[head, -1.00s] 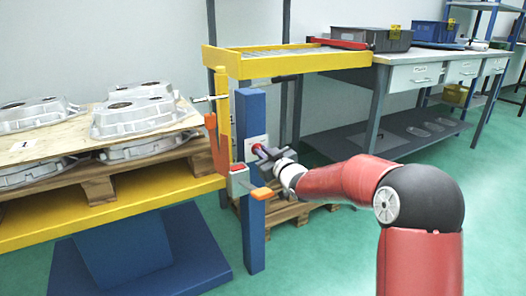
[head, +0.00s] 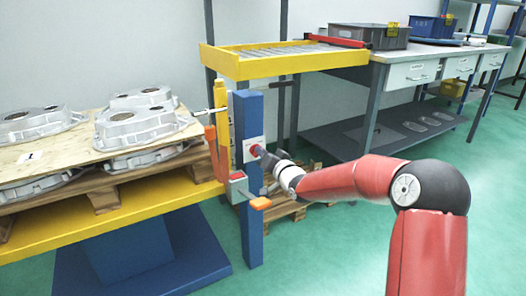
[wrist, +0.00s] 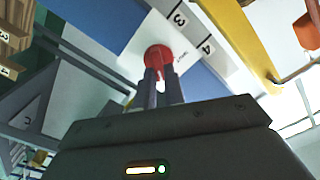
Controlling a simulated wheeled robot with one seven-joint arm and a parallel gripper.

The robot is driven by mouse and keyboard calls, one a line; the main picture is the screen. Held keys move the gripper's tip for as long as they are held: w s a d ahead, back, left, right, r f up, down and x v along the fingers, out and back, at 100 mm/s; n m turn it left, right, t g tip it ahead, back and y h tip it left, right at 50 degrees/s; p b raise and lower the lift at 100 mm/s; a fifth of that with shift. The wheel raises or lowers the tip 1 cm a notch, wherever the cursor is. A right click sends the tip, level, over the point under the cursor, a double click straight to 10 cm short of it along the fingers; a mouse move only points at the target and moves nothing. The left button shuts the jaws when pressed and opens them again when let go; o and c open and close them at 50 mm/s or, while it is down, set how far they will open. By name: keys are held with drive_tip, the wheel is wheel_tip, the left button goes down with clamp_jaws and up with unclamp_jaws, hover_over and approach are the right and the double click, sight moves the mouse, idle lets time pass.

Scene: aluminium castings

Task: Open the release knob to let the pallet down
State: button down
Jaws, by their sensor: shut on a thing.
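The red release knob (wrist: 158,57) sits on a white plate with printed numbers, fixed to the blue post (head: 250,225). It also shows in the head view (head: 256,151). My gripper (wrist: 159,76) is shut on the knob, one finger to each side of its lower part. In the head view my gripper (head: 266,157) reaches the post from the right. The wooden pallet (head: 104,197) stands on the yellow lift platform (head: 120,219), left of the post. Aluminium castings (head: 138,126) lie on the pallet's plywood sheet.
An orange-tipped lever (head: 259,203) projects below my gripper. An orange handle (head: 212,150) stands left of the post. Behind are a yellow tray (head: 285,65) and a workbench (head: 412,76) with crates. Green floor is free at the right.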

drive_tip(key=shift+f+m, duration=0.1)
drive_tip(key=shift+m, duration=0.7)
drive_tip(key=c, duration=1.5)
unclamp_jaws()
drive_tip(key=v, duration=0.8)
drive_tip(key=shift+w, duration=0.1)
drive_tip(key=shift+p, duration=0.3)
